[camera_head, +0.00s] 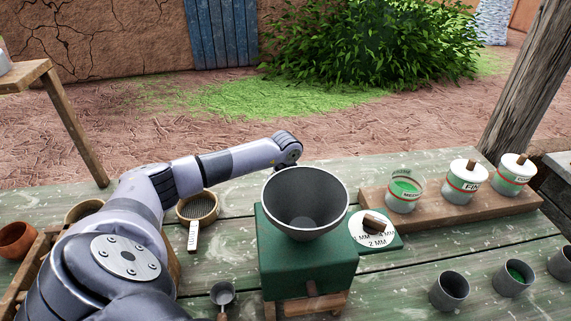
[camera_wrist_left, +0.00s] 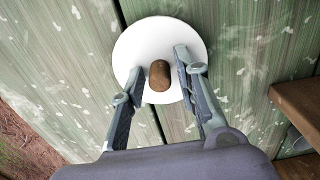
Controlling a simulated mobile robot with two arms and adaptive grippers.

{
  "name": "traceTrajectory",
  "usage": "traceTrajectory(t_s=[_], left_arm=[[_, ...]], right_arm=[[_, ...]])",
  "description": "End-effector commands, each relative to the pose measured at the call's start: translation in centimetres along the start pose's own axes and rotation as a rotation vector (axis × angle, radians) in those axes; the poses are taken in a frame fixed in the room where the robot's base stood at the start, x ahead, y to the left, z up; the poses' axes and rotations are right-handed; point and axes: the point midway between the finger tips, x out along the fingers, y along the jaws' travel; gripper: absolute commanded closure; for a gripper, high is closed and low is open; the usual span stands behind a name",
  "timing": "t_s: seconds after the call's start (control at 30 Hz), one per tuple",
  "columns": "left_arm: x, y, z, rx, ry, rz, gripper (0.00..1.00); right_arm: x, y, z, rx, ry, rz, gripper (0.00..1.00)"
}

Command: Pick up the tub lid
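The tub lid (camera_wrist_left: 140,42) is a flat white disc with a brown knob (camera_wrist_left: 159,75), lying on green planks in the left wrist view. My left gripper (camera_wrist_left: 160,66) is open above it, with a finger on each side of the knob. A gap shows between each finger and the knob. In the head view my left arm reaches behind the grey hopper, which hides the gripper and the lid. An open tub (camera_head: 404,194) of green powder stands on the wooden board. Two lidded tubs (camera_head: 463,183) (camera_head: 512,176) stand to its right. My right gripper is not in view.
The grey hopper (camera_head: 305,205) sits on a green mill (camera_head: 300,268) with a marked dial (camera_head: 376,238). A wooden board (camera_head: 440,210) lies right of it. Grey cups (camera_head: 450,291) stand at front right. A sieve (camera_head: 198,206) lies left.

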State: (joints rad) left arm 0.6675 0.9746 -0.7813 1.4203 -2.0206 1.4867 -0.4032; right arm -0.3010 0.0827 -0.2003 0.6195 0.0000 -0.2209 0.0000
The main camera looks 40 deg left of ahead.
Motion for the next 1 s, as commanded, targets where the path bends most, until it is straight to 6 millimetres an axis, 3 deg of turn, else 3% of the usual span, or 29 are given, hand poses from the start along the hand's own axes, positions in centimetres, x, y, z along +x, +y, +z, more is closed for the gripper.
traceTrajectory(t_s=[0.4,0.77,1.0], left_arm=[[0.0,0.0,0.0,0.000,0.000,0.000,1.00],[-0.2,0.0,0.0,0.000,-0.001,0.001,1.00],[-2.1,0.1,0.1,0.001,-0.002,0.003,1.00]], right_arm=[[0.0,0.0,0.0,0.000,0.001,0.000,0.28],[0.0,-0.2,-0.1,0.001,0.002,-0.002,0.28],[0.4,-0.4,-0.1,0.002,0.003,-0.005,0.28]])
